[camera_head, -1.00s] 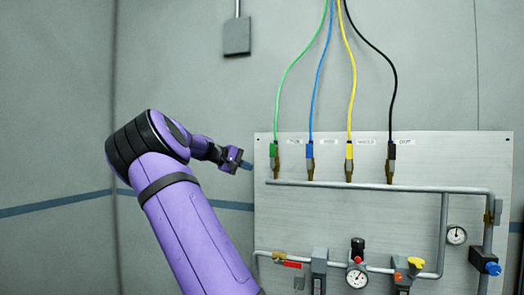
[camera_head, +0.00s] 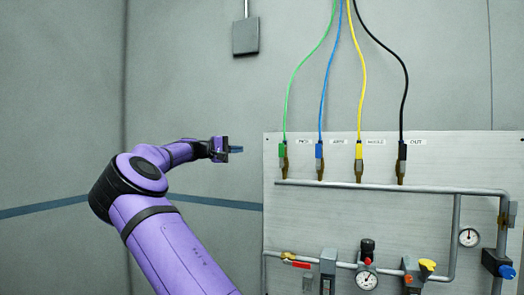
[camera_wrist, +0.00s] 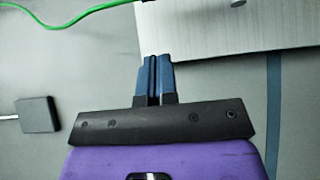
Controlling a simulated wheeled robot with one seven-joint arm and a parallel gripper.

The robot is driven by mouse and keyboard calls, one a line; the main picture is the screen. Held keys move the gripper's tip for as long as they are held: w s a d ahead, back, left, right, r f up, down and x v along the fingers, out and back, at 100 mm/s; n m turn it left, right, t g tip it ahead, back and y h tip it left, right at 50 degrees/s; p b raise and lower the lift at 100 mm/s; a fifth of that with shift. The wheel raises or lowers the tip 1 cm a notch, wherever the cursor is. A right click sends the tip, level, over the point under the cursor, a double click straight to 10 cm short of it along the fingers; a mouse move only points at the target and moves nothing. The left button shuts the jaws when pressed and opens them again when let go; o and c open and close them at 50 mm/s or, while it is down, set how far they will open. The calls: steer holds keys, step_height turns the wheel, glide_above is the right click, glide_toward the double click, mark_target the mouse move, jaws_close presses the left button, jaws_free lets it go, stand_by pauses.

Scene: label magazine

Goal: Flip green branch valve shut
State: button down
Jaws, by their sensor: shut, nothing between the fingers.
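The green branch valve (camera_head: 283,150) is at the left end of the row on the pale panel (camera_head: 340,240). It has a green block under the green hose (camera_head: 291,90) and a brass-coloured fitting below, joined to the grey horizontal pipe. My gripper (camera_head: 238,150) is left of the panel at about the valve's height in the picture, apart from it, with blue fingers pointing right. In the wrist view my gripper's fingers (camera_wrist: 154,58) are together and empty. Part of the green hose (camera_wrist: 70,18) shows there at top left; the valve itself is not clear there.
Blue (camera_head: 319,150), yellow (camera_head: 359,150) and black (camera_head: 402,150) branches stand to the right. A red lever (camera_head: 300,265), a gauge (camera_head: 365,280) and yellow and blue knobs are lower down. A grey box (camera_head: 245,37) hangs on the wall.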

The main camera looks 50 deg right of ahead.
mark_target(281, 150)
steer(key=s+a+x, duration=0.1)
steer(key=s+x, duration=0.1)
steer(key=x, duration=1)
steer(key=shift+s, duration=0.4)
steer(key=shift+s+d, duration=0.1)
steer(key=shift+d, duration=0.1)
steer(key=shift+s+r+m+y, duration=0.1)
steer(key=shift+s+m+y, duration=0.05)
steer(key=shift+m+y, duration=0.15)
